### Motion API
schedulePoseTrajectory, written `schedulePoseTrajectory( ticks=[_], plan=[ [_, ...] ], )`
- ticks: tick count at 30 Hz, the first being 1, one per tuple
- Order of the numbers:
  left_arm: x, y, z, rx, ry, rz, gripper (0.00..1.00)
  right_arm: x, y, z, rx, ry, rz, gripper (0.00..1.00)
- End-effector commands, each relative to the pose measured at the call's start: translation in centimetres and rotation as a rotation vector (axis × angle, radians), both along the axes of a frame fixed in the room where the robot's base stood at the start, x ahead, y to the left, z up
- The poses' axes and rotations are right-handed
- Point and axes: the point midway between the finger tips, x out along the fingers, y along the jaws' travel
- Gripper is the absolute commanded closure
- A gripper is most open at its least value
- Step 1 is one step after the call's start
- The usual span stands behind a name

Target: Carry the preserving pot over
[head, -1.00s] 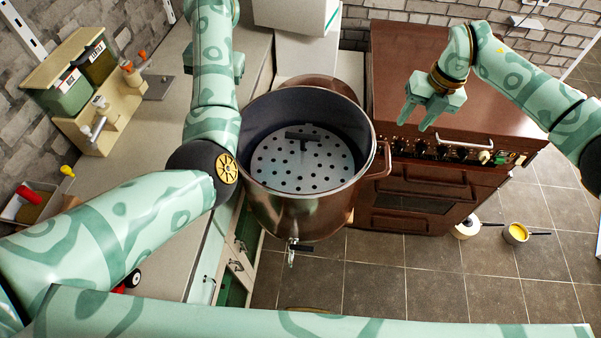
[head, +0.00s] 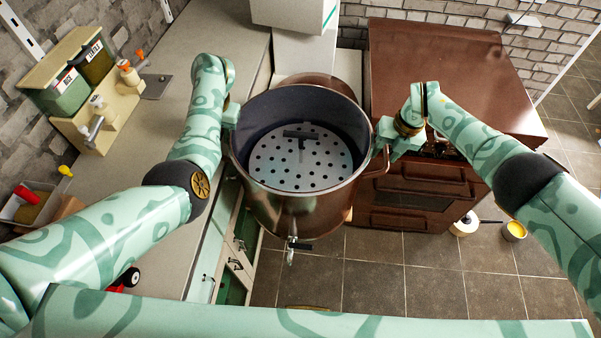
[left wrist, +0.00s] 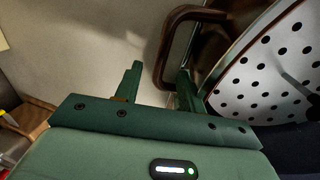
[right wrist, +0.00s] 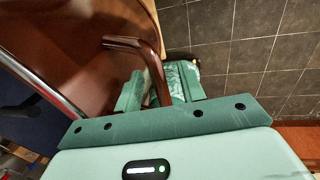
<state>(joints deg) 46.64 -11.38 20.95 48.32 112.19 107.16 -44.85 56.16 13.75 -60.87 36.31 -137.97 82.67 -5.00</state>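The preserving pot (head: 285,212) is a large copper-brown pot with a perforated white plate (head: 300,160) inside and a tap at its front. My right gripper (head: 385,140) is at the pot's right handle (head: 378,168). In the right wrist view, the open fingers (right wrist: 157,90) stand either side of this handle (right wrist: 152,58). My left gripper (head: 232,118) is at the pot's left side. In the left wrist view, its fingers (left wrist: 158,85) are open, with the left handle (left wrist: 168,50) reaching between them, close to the right finger. Contact cannot be told.
A grey counter (head: 130,200) runs along the left, with a beige dispenser (head: 95,110) on it. A brown stove (head: 450,70) stands at the right. Two small pans, one of them yellow inside (head: 516,230), are on the tiled floor (head: 375,285), which is mostly clear.

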Motion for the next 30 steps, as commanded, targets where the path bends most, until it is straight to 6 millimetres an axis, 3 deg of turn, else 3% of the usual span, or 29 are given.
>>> schedulePoseTrajectory(
  ticks=[7,18,23,30],
  plan=[
    [0.1,0.4,-1.7,0.0,-0.001,0.001,0.6,0.1,0.4,-1.7,0.0,-0.002,-0.001,0.6],
    [0.1,0.4,-2.0,0.0,-0.002,0.002,0.6,0.0,0.4,-2.1,0.0,-0.001,0.001,0.6],
    [0.1,0.4,-2.0,0.0,-0.002,0.001,1.0,0.0,0.4,-2.1,0.0,-0.001,0.001,1.0],
    [0.1,0.4,-2.0,0.0,-0.002,0.001,1.0,0.0,0.4,-2.1,-0.001,-0.001,0.001,1.0]
  ],
)
